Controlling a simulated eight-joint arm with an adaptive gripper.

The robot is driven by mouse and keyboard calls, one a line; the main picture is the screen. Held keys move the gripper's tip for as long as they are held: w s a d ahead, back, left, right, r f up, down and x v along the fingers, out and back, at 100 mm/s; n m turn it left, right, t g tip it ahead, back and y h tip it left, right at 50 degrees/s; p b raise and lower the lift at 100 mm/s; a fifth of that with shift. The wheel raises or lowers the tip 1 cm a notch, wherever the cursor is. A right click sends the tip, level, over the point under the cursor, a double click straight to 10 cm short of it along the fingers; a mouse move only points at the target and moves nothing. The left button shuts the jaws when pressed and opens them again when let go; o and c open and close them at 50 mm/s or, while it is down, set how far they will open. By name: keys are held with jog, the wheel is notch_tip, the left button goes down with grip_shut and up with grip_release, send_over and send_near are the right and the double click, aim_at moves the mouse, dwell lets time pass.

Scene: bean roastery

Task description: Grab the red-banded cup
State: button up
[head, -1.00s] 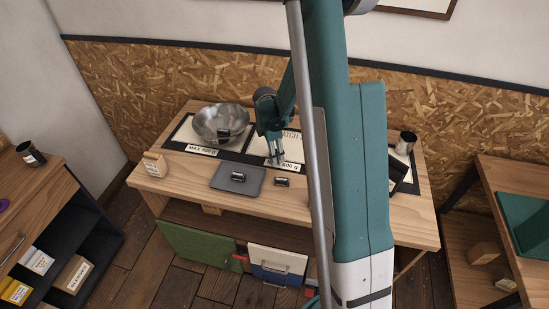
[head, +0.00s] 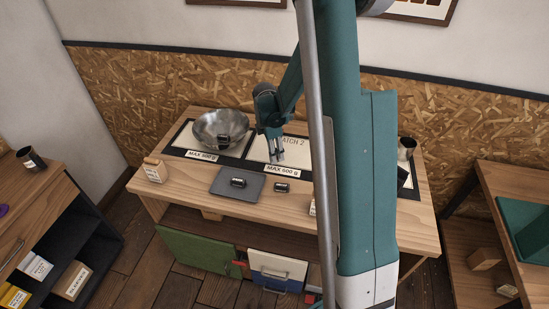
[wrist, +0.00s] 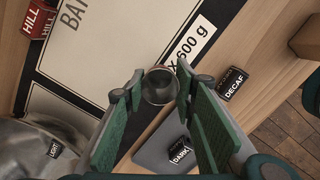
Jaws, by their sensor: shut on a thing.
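In the head view the cup is too small to tell apart from the fingertips.
A metal bowl (head: 220,126) stands left of my gripper with a LIGHT tag. A DARK tag (head: 238,183) lies on a grey mat (head: 225,193); a DECAF tag (head: 281,188) is beside it.

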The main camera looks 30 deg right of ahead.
notch_tip(320, 180, up, 6)
dwell(0.5)
jog(key=shift+d, duration=0.1)
dwell(0.4)
